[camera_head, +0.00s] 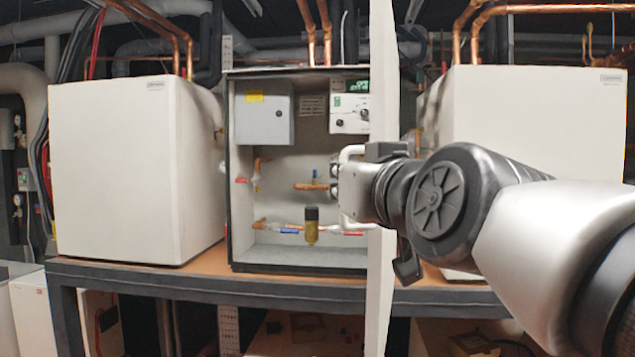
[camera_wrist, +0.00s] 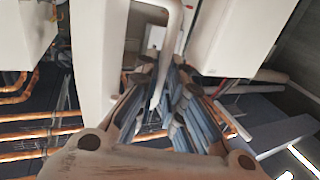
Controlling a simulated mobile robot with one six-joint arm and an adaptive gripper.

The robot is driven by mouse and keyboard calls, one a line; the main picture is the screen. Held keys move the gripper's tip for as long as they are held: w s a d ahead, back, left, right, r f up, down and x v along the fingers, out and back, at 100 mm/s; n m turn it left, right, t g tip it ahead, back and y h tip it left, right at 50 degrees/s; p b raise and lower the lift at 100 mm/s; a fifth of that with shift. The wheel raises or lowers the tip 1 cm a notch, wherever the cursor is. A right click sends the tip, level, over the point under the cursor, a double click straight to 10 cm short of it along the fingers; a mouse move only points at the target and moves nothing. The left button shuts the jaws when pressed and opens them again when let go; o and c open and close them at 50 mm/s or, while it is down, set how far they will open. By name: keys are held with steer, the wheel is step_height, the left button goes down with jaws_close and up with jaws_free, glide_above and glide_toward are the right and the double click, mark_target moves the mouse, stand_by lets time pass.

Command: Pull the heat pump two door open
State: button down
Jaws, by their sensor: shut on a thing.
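The heat pump two cabinet (camera_head: 300,265) is the middle unit, and its interior with pipes, valves and control boxes shows. Its white door (camera_head: 381,295) stands open on the right side, seen nearly edge-on and pointing towards the head camera. The white door handle (camera_head: 346,152) is a bar on the door's left-facing side. My gripper (camera_head: 343,192) is at the handle, shut on it. In the wrist view, the handle (camera_wrist: 174,38) runs down between the fingers of my gripper (camera_wrist: 160,70), beside the white door panel (camera_wrist: 98,60). The fingertip contact is partly hidden.
White closed units stand to the left (camera_head: 135,170) and right (camera_head: 535,160) of the cabinet. All rest on a brown-topped bench (camera_head: 150,277) with a dark frame. Copper pipes (camera_head: 310,30) run overhead. The door's lower part extends in front of the bench edge.

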steer(key=shift+d+r, duration=0.25)
steer(key=shift+d, duration=0.25)
steer(key=shift+s, duration=0.1)
steer(key=c, duration=2.1)
jaws_free()
steer(key=shift+c, duration=0.2)
steer(key=shift+o, duration=0.7)
steer(key=shift+w+d+f, duration=0.25)
steer(key=shift+w+d, duration=0.05)
steer(key=shift+w, duration=0.3)
steer(key=shift+s+a, duration=0.2)
steer(key=shift+s, duration=0.15)
